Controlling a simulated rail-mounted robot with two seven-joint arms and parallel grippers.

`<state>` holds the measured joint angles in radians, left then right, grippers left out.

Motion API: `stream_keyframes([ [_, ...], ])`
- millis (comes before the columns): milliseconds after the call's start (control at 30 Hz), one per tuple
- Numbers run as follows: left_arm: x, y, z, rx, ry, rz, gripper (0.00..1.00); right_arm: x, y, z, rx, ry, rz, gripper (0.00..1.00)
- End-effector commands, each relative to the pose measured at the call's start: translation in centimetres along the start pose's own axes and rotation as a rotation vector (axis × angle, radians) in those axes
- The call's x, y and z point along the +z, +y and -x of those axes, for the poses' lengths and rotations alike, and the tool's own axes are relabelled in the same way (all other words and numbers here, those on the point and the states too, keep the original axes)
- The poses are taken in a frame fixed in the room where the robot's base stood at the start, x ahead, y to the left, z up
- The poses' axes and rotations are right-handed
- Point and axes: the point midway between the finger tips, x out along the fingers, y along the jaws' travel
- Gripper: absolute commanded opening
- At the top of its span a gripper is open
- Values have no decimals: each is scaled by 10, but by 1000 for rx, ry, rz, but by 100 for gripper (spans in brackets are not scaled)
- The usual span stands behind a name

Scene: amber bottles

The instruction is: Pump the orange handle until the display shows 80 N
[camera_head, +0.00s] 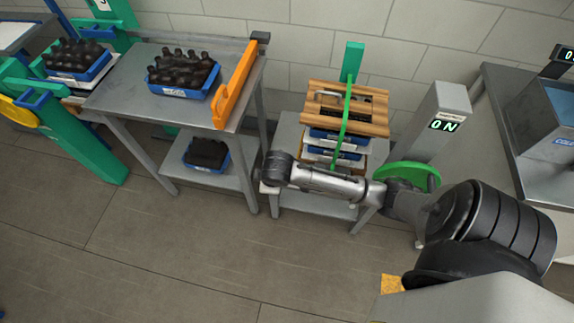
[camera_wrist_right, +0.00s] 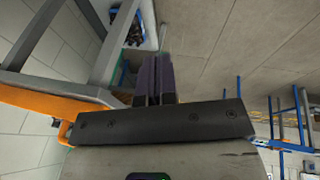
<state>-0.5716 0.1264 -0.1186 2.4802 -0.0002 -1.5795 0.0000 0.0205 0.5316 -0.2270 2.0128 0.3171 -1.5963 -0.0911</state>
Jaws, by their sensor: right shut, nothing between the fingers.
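A long orange bar, the only handle-like orange thing in view (camera_head: 236,84), stands along the right edge of the left metal table. In the right wrist view an orange bar (camera_wrist_right: 50,102) runs in from the left edge towards my gripper housing. The display (camera_head: 444,126) on a grey post reads 0 N. My right arm reaches in from the right and ends just right of the left table. In the right wrist view my right gripper (camera_wrist_right: 154,78) has its dark fingers together and empty, apart from the bar. My left gripper is not in view.
A middle stand holds a slatted wooden top (camera_head: 318,93) over blue trays, with a green curved bar (camera_head: 346,112). A green wheel (camera_head: 408,174) is beside my right arm. The front floor is clear.

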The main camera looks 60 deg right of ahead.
Motion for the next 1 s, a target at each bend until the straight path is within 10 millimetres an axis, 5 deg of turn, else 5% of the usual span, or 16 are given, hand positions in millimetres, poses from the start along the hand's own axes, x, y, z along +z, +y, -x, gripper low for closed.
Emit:
stream_keyframes([
  [33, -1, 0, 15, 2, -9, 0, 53, -5, 32, 6, -1, -47, 18, 0],
  [200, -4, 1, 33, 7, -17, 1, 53, 6, 106, 0, -87, -198, 41, 0],
  [433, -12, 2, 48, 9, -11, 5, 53, 47, 177, 1, -293, -331, 19, 0],
  [700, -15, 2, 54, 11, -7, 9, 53, 89, 203, 1, -557, -318, 35, 0],
  [1000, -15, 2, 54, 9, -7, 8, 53, 100, 201, 1, -675, -257, 87, 0],
])
